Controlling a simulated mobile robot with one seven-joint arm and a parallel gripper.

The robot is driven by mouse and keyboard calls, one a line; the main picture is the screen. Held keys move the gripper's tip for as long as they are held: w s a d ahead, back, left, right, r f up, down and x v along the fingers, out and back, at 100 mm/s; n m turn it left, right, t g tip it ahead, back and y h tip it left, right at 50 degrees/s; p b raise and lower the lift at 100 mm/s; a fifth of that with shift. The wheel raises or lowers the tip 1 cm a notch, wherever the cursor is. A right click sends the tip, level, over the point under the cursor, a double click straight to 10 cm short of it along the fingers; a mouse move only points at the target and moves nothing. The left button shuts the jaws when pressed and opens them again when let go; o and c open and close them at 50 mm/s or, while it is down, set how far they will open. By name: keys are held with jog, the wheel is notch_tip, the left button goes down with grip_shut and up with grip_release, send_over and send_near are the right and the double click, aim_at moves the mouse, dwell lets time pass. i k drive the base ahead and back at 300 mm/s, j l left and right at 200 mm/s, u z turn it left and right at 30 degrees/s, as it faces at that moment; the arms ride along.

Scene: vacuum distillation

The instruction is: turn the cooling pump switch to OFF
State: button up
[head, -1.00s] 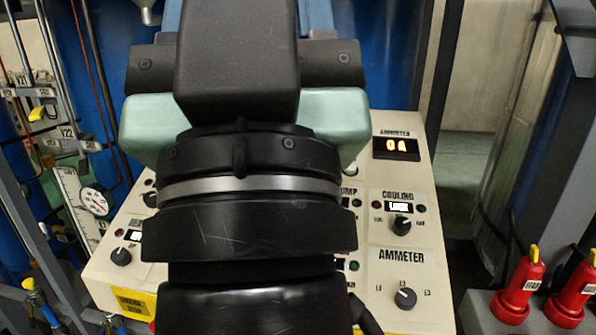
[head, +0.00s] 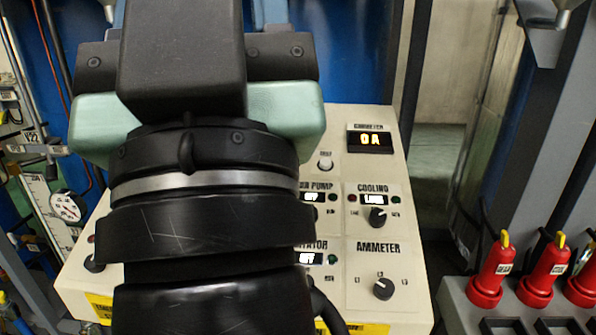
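The cooling switch is a black rotary knob (head: 377,216) under the word COOLING on the cream control panel (head: 415,275), right of my arm. A small lit display (head: 373,199) sits above it between a red lamp and a green lamp; its text is too small to read surely. The knob stands tilted, not straight up; its exact setting is unclear. My black and pale green arm covers the left and middle of the panel. My gripper's fingers do not show. Nothing visible touches the cooling knob.
An ammeter display (head: 370,140) reads 0A above the cooling section. The ammeter knob (head: 383,288) is below. My arm partly hides the pump section (head: 316,197) to the left. Red objects with yellow tops (head: 493,270) stand in a grey rack at right.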

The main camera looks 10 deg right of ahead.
aim_at(377, 217)
jog(key=i+l+z, duration=0.15)
jog(key=z, duration=0.2)
jog(key=i+l+z, duration=0.15)
jog(key=z, duration=0.2)
jog(key=i+z, duration=0.15)
jog(key=z, duration=0.2)
